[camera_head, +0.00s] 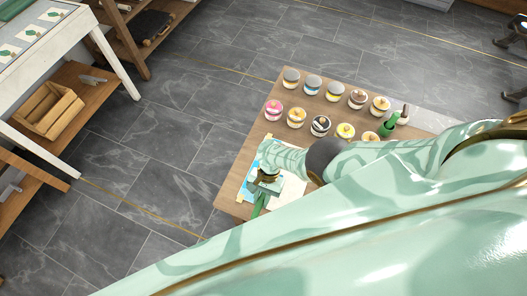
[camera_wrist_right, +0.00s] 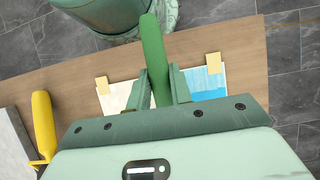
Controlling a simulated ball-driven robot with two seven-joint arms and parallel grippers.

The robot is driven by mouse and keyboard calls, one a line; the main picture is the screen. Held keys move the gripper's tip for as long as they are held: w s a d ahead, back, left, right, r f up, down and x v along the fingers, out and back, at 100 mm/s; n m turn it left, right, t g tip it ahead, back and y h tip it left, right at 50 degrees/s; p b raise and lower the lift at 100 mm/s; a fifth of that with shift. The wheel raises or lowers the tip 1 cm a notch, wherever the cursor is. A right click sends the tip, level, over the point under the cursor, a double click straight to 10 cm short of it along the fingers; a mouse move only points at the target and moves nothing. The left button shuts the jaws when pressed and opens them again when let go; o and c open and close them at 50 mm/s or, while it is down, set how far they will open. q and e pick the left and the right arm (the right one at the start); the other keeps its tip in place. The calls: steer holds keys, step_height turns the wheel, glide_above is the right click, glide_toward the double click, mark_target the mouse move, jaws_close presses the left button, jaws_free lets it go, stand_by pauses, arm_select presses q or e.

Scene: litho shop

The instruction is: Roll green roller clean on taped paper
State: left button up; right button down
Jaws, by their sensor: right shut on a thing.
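My right gripper (camera_head: 266,183) is over the paper at the front left of the wooden table. It is shut on the green roller (camera_wrist_right: 152,55), whose green handle shows between the two fingers in the right wrist view. Part of the roller (camera_head: 260,202) also shows below the gripper in the head view. The roller's head is hidden, so I cannot tell whether it touches the paper. The taped paper (camera_wrist_right: 206,94) lies flat, with yellow tape tabs at its corners and blue colour on one side. My left gripper is out of view.
The wooden table (camera_head: 236,172) carries several ink tins (camera_head: 320,125) towards its back. A yellow-handled tool (camera_wrist_right: 43,122) lies beside a pale slab in the wrist view. Green objects (camera_head: 388,127) stand right of the tins. Shelving with a wooden crate (camera_head: 49,109) is at left; bare floor lies between.

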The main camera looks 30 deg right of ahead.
steer(key=w+d+b, duration=0.1)
steer(key=w+d, duration=0.1)
steer(key=shift+w+d, duration=0.25)
steer(key=shift+d, duration=0.15)
steer(key=shift+w+d+f+b, duration=0.1)
steer(key=shift+w+d+b, duration=0.9)
steer(key=shift+d, duration=0.1)
steer(key=shift+w+d, duration=0.35)
steer(key=shift+d, duration=0.1)
steer(key=w+d+b, duration=0.2)
steer(key=shift+d+f+b, duration=0.1)
steer(key=shift+d+b, duration=0.05)
steer(key=shift+b, duration=0.15)
steer(key=shift+w+d, duration=0.35)
steer(key=w+d+b, duration=0.2)
steer(key=shift+w+d+b, duration=0.1)
steer(key=shift+d+b, duration=0.05)
steer(key=shift+b, duration=0.25)
steer(key=shift+w+d+r, duration=0.1)
steer(key=shift+r, duration=0.1)
step_height(320, 180, up, 3)
steer(key=p, duration=0.3)
steer(key=shift+r, duration=0.1)
